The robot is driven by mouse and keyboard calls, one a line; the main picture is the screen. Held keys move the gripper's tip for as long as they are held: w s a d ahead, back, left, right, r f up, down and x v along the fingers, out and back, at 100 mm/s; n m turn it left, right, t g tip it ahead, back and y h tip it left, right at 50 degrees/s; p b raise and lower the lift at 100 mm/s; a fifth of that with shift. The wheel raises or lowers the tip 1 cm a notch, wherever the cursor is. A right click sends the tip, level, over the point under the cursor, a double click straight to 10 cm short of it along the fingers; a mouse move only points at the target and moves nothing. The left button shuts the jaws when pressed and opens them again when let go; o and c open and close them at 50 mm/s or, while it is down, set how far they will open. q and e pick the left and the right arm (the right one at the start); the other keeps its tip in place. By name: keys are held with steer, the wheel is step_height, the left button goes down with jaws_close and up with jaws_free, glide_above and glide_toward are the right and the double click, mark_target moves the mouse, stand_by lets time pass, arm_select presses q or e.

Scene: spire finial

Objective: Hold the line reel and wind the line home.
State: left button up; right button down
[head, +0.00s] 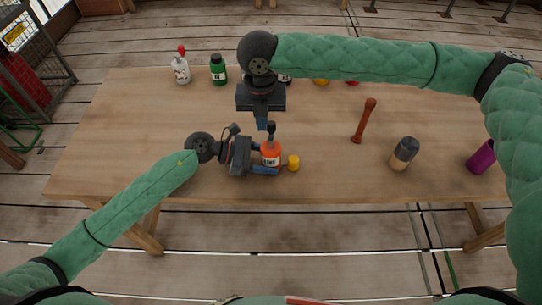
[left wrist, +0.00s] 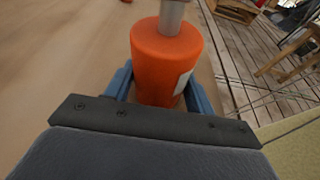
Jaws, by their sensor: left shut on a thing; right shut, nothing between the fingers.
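The orange reel (head: 270,154), with a white label, stands near the front edge of the wooden table. A dark knob on a short grey post (head: 271,130) rises from its top. In the left wrist view the orange body (left wrist: 163,62) sits between my blue fingers, with the grey post (left wrist: 171,15) above it. My left gripper (head: 266,158) is shut on the orange body from the left. My right gripper (head: 262,125) is shut and empty, pointing down just behind and left of the knob; I cannot tell whether it touches. A yellow cylinder (head: 293,162) is close at the reel's right; whether they join is unclear.
A white bottle with red cap (head: 181,70) and a green bottle (head: 218,71) stand at the back left. A reddish-brown stick-like tool (head: 364,121), a dark-topped tan container (head: 404,154) and a purple cup (head: 482,158) are on the right. The table's left side is clear.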

step_height(320, 180, up, 4)
steer(key=shift+r, duration=0.1)
stand_by(0.5)
stand_by(0.4)
arm_select(q)
steer(key=o, duration=0.9)
steer(key=shift+c, duration=0.2)
